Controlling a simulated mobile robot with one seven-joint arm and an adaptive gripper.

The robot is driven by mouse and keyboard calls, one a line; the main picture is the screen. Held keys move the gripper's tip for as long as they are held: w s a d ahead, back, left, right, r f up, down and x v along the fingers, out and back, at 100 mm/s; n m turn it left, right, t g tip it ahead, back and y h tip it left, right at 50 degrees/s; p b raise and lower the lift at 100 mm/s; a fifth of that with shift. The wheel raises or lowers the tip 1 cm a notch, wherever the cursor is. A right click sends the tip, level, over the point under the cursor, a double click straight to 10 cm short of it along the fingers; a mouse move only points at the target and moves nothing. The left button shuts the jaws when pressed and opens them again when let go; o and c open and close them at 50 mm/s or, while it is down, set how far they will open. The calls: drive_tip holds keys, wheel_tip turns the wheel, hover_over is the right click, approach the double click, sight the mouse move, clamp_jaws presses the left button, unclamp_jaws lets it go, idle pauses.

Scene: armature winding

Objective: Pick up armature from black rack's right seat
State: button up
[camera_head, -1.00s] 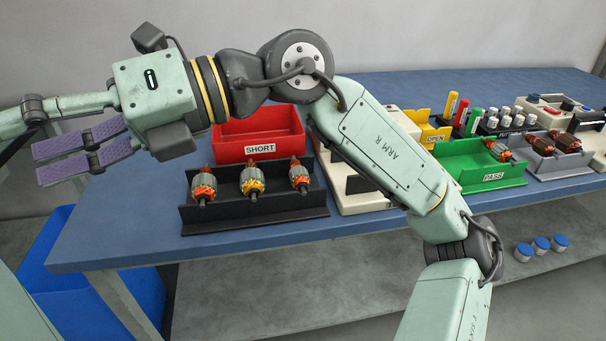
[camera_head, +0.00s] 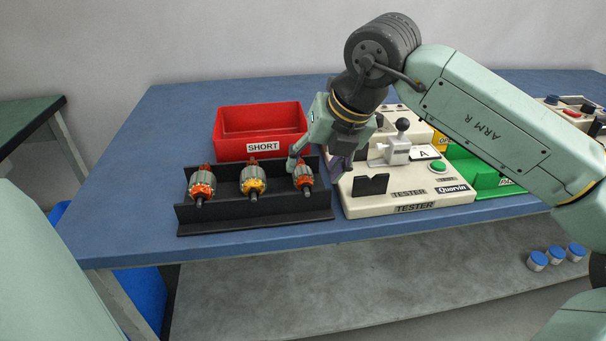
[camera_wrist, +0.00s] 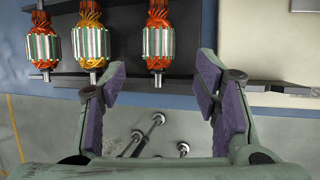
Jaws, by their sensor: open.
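The black rack (camera_head: 290,210) stands near the front edge of the blue table and holds three armatures side by side. The right-seat armature (camera_head: 304,177) has orange windings and a silver core; it also shows in the wrist view (camera_wrist: 158,42). The middle armature (camera_head: 253,181) has yellow-orange windings. The left armature (camera_head: 201,185) has orange-red windings. My gripper (camera_head: 318,170) is at the rack's right end, close to the right armature. In the wrist view its purple-padded fingers (camera_wrist: 161,90) are spread and empty, with the right armature ahead between their lines.
A red SHORT bin (camera_head: 262,125) stands behind the rack. The cream TESTER (camera_head: 410,195) with a lever and green button sits just right of the rack. A green tray (camera_head: 490,180) lies farther right. The table left of the rack is clear.

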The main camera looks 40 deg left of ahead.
sight(306, 175)
drive_tip(key=p+x, duration=0.1)
drive_tip(key=x, duration=0.4)
drive_tip(key=shift+a, duration=0.2)
drive_tip(key=shift+r, duration=0.1)
clamp_jaws()
idle(0.4)
